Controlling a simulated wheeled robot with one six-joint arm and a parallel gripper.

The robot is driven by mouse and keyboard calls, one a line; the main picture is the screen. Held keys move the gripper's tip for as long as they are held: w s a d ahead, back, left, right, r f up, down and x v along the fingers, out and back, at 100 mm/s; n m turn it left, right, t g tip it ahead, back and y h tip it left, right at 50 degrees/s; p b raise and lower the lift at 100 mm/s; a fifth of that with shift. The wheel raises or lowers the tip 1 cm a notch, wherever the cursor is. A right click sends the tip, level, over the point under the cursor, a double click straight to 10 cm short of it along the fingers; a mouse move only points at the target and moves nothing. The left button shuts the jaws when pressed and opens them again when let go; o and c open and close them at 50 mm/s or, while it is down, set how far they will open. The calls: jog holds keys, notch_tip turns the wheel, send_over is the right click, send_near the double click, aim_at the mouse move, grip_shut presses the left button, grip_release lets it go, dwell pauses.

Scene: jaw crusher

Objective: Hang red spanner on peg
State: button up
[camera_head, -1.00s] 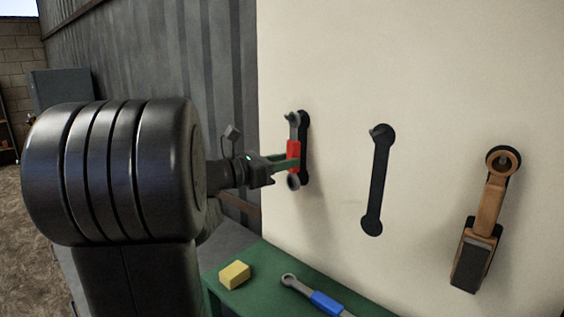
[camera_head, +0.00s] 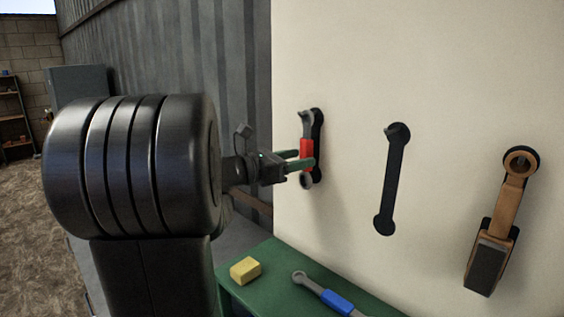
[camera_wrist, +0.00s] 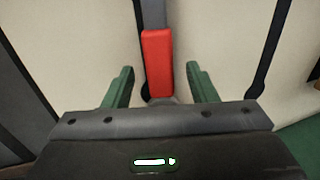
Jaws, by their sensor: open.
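The red spanner (camera_head: 306,148), grey with a red grip, hangs upright in front of the left black silhouette (camera_head: 318,140) on the cream board. Its upper ring is at the peg (camera_head: 307,114); the exact fit of ring on peg is too small to tell. My gripper (camera_head: 303,159) is open, its green fingers at either side of the red grip. In the wrist view, the spanner's red grip (camera_wrist: 158,62) stands between the spread fingers (camera_wrist: 160,86), with a gap at each side. The lower end of the spanner is partly hidden there by the gripper body.
A second black silhouette with an empty peg (camera_head: 390,180) is to the right. A brown-handled tool (camera_head: 510,195) hangs farther right. Below, a green bench (camera_head: 265,270) holds a yellow block (camera_head: 245,270) and a blue spanner (camera_head: 335,301).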

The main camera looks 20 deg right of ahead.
jog(key=s+a+b, duration=0.1)
jog(key=a+b, duration=0.1)
jog(key=a, duration=1.1)
jog(key=shift+s+a, duration=0.3)
jog(key=shift+s, duration=0.1)
jog(key=shift+d, duration=0.15)
jog(key=d, duration=0.4)
jog(key=w+d+p, duration=0.1)
jog(key=d, duration=0.4)
jog(key=d+p, duration=0.1)
jog(key=d, duration=0.3)
jog(key=shift+w+d+r, duration=0.15)
jog(key=shift+w+d, duration=0.1)
jog(key=shift+w, duration=0.15)
jog(key=shift+a, duration=0.15)
